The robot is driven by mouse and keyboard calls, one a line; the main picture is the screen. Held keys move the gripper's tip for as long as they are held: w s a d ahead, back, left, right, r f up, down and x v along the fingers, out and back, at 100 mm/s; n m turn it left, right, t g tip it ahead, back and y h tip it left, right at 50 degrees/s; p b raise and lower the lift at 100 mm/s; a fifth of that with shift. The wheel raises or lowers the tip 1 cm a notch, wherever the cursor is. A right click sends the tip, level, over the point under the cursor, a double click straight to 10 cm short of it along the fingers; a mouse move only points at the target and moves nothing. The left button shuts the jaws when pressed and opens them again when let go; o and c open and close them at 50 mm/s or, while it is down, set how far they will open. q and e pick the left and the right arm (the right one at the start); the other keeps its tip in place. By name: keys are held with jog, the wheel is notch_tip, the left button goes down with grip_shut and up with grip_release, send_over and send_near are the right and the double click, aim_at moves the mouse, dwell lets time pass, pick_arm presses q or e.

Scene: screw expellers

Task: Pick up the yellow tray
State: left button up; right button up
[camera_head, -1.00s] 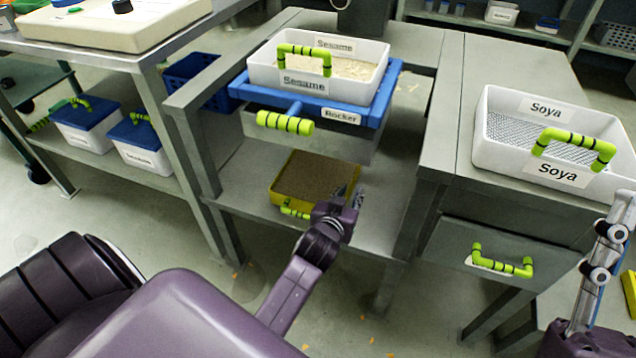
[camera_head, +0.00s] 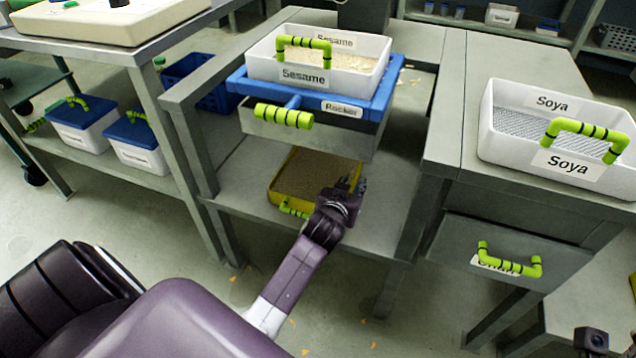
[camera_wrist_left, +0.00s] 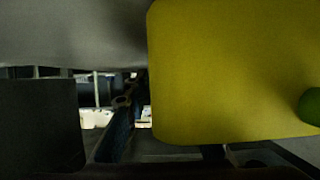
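The yellow tray (camera_head: 272,197) lies on the lower shelf under the rocker, filled with brown material. Its green handle (camera_head: 294,209) faces the front. My left gripper (camera_head: 352,184) is at the tray's right end, by its right wall. In the head view its fingers are small and partly hidden by the wrist, so I cannot tell whether they touch or grip the wall. In the left wrist view the tray's plain yellow side (camera_wrist_left: 225,75) fills the right half, very close. A green bit of handle (camera_wrist_left: 311,106) shows at the right edge. My right gripper's fingers are out of sight.
The blue rocker (camera_head: 380,98) with the white Sesame tray (camera_head: 262,70) overhangs the lower shelf (camera_head: 240,170). A table leg (camera_head: 400,260) stands right of my left arm. A white Soya tray (camera_head: 495,145) sits on the right table. Lower shelf is free right of the gripper.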

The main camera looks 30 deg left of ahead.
pick_arm(q)
jog(key=shift+c, duration=0.2)
grip_shut()
jog(key=shift+r, duration=0.2)
